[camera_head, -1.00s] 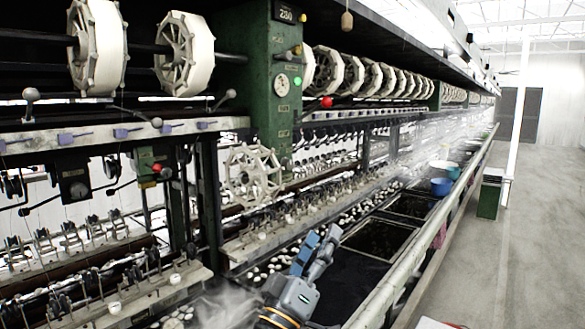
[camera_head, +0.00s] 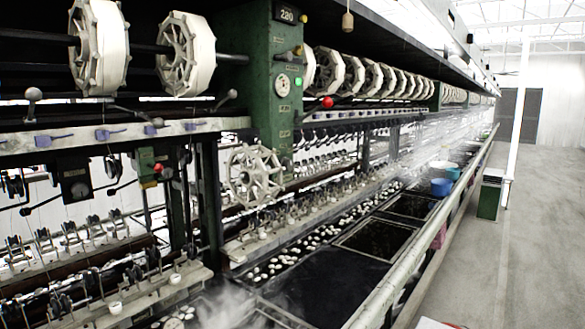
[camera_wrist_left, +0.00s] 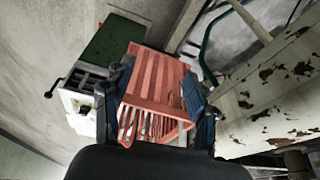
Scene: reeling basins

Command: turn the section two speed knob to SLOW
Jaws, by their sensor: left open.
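I cannot tell which control is the section two speed knob, and no SLOW mark is readable. My left gripper (camera_wrist_left: 158,88) shows in the left wrist view with its blue fingers apart. An orange-red slatted crate appears beyond and between the fingers, with no visible grip on it. Neither gripper shows in the head view.
Basins with dark water (camera_head: 375,238) and white cocoons run along the machine, with steam above. A pale rail (camera_head: 405,275) edges them. Blue basins (camera_head: 441,187) stand farther along.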

